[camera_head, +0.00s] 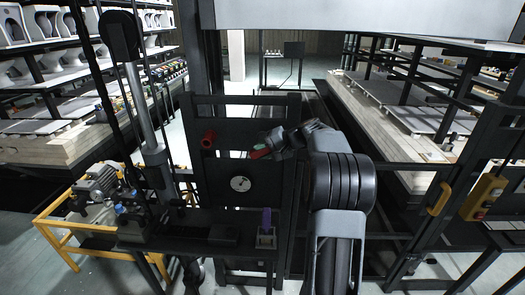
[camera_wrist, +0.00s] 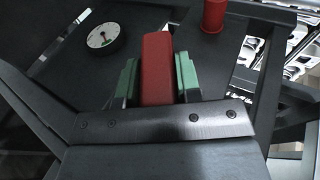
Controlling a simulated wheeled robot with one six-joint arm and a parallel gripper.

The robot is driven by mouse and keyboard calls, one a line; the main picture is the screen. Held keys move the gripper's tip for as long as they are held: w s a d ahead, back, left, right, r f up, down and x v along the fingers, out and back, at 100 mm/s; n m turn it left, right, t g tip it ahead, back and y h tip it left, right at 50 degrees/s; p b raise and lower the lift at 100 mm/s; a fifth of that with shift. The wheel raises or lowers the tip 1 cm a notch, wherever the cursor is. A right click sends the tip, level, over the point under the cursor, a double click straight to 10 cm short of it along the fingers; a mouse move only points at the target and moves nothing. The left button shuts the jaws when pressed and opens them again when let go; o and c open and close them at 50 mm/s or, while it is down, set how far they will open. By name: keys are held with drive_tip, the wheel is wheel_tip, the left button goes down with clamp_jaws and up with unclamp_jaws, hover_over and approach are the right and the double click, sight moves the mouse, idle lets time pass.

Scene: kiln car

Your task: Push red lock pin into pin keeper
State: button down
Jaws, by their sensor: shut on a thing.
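My gripper (camera_head: 268,148) is in front of the dark upright frame at the picture's middle. In the wrist view its green-padded fingers (camera_wrist: 157,80) are shut on a red bar (camera_wrist: 157,60), with one pad on each side. A bit of this red bar (camera_head: 260,154) shows in the head view. A separate red cylinder (camera_head: 208,139) sticks out of the frame to the left of my gripper; it shows at the top right of the wrist view (camera_wrist: 214,15). The pictures do not settle which red piece is the lock pin. I cannot make out the pin keeper.
A white round dial (camera_head: 240,183) sits on the dark panel below my gripper, also in the wrist view (camera_wrist: 103,36). A purple piece (camera_head: 266,218) stands in a holder on the dark ledge below. A yellow control box (camera_head: 484,196) is at right. Loaded shelves flank both sides.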

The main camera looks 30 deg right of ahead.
drive_tip(key=shift+c, duration=2.4)
unclamp_jaws()
drive_tip(key=shift+s+d+r, duration=0.15)
drive_tip(key=shift+d, duration=0.05)
drive_tip(key=shift+p+v, duration=0.35)
drive_tip(key=shift+v, duration=1.55)
drive_tip(key=shift+s, duration=0.1)
drive_tip(key=b+v, duration=0.2)
drive_tip(key=v, duration=1.2)
